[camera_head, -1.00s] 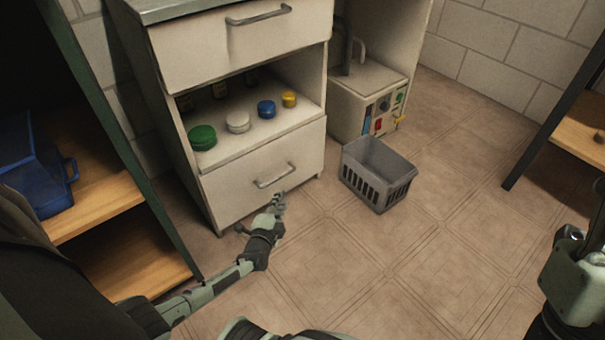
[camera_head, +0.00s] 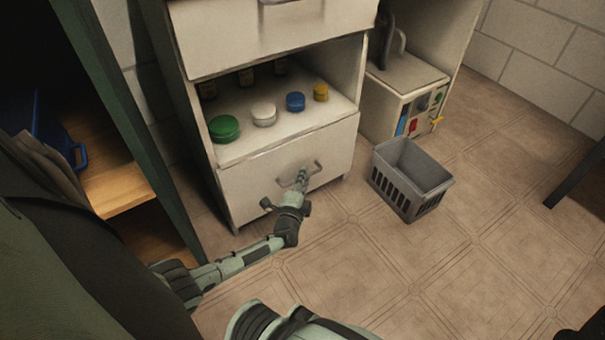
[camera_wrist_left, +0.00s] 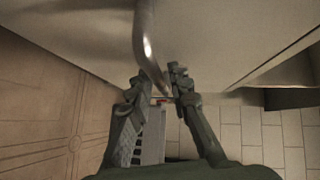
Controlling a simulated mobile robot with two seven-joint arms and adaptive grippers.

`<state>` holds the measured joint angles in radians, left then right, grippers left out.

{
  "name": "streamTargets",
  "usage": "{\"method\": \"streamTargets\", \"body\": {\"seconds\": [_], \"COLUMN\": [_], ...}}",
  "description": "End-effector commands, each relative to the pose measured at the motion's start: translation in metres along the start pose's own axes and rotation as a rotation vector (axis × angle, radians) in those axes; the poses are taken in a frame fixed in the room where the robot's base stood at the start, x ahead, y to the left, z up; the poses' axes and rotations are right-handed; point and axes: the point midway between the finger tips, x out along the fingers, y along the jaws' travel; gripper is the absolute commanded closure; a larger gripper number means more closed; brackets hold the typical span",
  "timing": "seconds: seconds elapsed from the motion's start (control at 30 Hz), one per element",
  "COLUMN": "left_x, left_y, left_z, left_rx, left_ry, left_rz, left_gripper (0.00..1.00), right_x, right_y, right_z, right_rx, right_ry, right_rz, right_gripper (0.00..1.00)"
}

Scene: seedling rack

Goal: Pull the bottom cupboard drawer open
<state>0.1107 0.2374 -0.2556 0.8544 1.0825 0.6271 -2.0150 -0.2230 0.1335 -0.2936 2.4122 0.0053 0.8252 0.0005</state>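The bottom drawer (camera_head: 242,192) is the lowest cream front of the cupboard and looks shut, flush with the frame. Its grey bar handle (camera_head: 317,164) also shows in the left wrist view (camera_wrist_left: 146,38), running down between the fingers. My left gripper (camera_head: 301,178) is at the handle in the head view and partly covers it. In the left wrist view my left gripper (camera_wrist_left: 155,82) has its fingers spread on either side of the bar, with gaps visible. Whether a finger touches the bar, I cannot tell. My right gripper is not clearly in view.
A grey basket (camera_head: 408,180) stands on the floor right of the cupboard, near a control box (camera_head: 413,112). Green (camera_head: 224,128), white, blue and yellow lidded items sit on the open shelf above the drawer. Floor in front is clear. A wooden shelf rack (camera_head: 113,187) stands left.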

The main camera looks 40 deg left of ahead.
Motion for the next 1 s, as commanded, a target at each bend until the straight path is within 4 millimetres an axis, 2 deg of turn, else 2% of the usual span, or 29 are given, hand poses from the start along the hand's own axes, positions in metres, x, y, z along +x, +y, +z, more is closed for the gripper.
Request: {"method": "streamTargets", "body": {"seconds": [0.4, 0.6, 1.0], "left_x": [0.0013, 0.0013, 0.0013], "left_y": [0.0007, 0.0006, 0.0006], "left_z": [-0.0027, -0.0026, -0.0023], "left_rx": [-0.001, -0.001, -0.001], "left_ry": [0.0, 0.0, 0.0], "left_rz": [0.0, 0.0, 0.0], "left_gripper": [0.81, 1.0, 1.0], "right_x": [0.0023, 0.0021, 0.0017], "right_y": [-0.0001, -0.0001, -0.0002], "right_z": [0.0007, 0.0002, 0.0], "right_rx": [-0.002, -0.003, -0.003], "right_ry": [0.005, 0.006, 0.006], "right_rz": [-0.008, -0.009, -0.009], "right_gripper": [0.6, 0.6, 0.6]}}
